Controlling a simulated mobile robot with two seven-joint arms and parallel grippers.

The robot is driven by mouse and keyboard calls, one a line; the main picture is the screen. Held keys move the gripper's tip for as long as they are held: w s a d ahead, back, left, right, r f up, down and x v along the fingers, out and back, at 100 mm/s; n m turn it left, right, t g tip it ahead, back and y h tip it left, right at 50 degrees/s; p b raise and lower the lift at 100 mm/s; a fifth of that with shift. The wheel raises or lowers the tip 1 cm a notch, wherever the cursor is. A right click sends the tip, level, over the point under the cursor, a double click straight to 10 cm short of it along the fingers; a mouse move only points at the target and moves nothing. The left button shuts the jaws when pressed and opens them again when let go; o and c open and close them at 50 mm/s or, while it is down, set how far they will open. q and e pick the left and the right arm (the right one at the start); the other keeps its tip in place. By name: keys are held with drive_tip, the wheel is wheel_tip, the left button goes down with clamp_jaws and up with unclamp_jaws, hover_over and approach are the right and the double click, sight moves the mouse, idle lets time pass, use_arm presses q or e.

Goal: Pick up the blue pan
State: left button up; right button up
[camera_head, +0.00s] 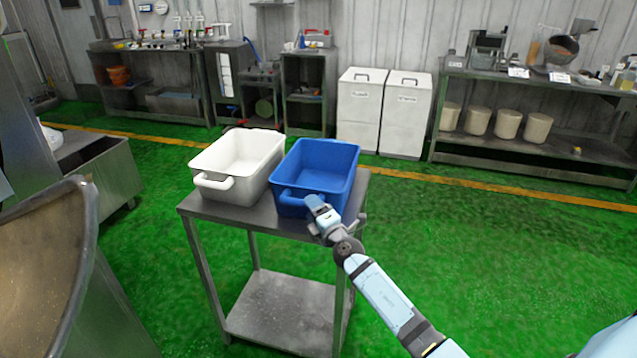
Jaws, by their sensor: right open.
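The blue pan (327,160) is a deep rectangular tub on the right half of a metal table (232,212). It looks empty, and a handle shows on its near side. My right gripper (318,207) is at the near side of the blue pan, close to that handle, and it is open. Its fingers are small here, and I cannot tell whether they touch the handle or stand around it. My left gripper is not in view.
A white pan (237,161) stands on the table just left of the blue one. A large metal drum (45,265) is at the lower left. Benches (530,150) and white bins (361,105) line the back wall. Green floor (480,240) is clear on the right.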

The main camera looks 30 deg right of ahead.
drive_tip(key=shift+w+r, duration=0.1)
drive_tip(key=shift+w, duration=0.8)
drive_tip(key=shift+d, duration=0.1)
drive_tip(key=shift+c, duration=0.5)
clamp_jaws()
drive_tip(key=shift+r, duration=0.1)
